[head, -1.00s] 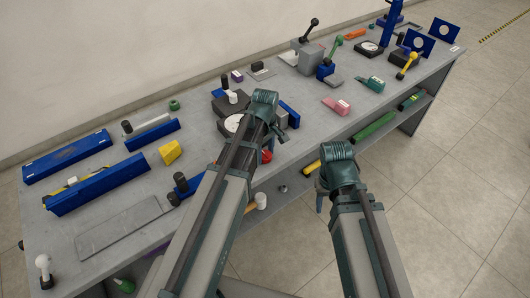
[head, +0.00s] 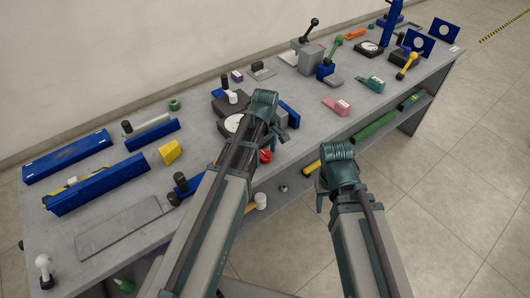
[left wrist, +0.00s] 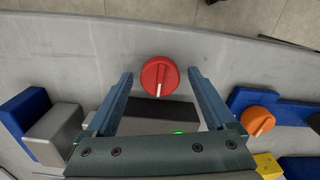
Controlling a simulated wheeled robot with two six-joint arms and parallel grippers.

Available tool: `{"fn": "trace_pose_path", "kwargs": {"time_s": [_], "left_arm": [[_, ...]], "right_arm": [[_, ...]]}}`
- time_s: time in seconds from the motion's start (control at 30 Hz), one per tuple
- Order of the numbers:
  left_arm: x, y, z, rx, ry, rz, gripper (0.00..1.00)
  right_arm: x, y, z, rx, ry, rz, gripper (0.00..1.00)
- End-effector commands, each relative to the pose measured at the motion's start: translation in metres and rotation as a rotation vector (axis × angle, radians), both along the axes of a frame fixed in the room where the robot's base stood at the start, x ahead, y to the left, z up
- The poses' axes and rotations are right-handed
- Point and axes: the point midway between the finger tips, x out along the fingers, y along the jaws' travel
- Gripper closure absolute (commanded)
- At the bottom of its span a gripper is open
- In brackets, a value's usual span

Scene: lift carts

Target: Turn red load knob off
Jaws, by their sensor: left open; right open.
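The red knob (left wrist: 160,77) shows in the left wrist view as a round dial with a white pointer line towards the bottom of that picture. In the head view only part of the red knob (head: 265,156) shows beside my left arm. My left gripper (left wrist: 160,73) is open, with one finger on each side of the knob and visible gaps on both sides. In the head view my left gripper (head: 281,122) is mostly hidden behind its wrist. My right gripper (head: 321,199) hangs off the front of the bench, mostly hidden by its wrist, apart from everything.
An orange knob (left wrist: 257,121) on a blue block sits right of the red one in the left wrist view. The grey bench (head: 320,127) carries blue trays, a yellow wedge (head: 170,152), a pink block (head: 336,106) and levers. A shelf below holds a green cylinder (head: 374,131).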

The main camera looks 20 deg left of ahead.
Motion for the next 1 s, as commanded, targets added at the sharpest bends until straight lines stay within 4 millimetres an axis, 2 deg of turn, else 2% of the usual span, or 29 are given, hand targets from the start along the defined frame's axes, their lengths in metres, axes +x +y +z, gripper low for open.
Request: {"fn": "trace_pose_path", "kwargs": {"time_s": [0.17, 0.37, 0.57, 1.0], "left_arm": [[0.000, 0.000, 0.002, 0.000, 0.000, -0.001, 0.11], [0.000, 0.000, 0.015, 0.000, 0.000, -0.001, 0.11], [0.000, 0.000, 0.041, 0.000, 0.000, -0.001, 0.11], [0.000, 0.000, 0.110, 0.000, 0.000, 0.000, 0.11]], "right_arm": [[0.000, 0.000, 0.002, 0.000, 0.000, 0.000, 0.50], [0.000, 0.000, 0.015, 0.000, 0.000, 0.000, 0.50], [0.000, 0.000, 0.041, 0.000, 0.000, 0.000, 0.50], [0.000, 0.000, 0.110, 0.000, 0.000, 0.000, 0.50]]}}
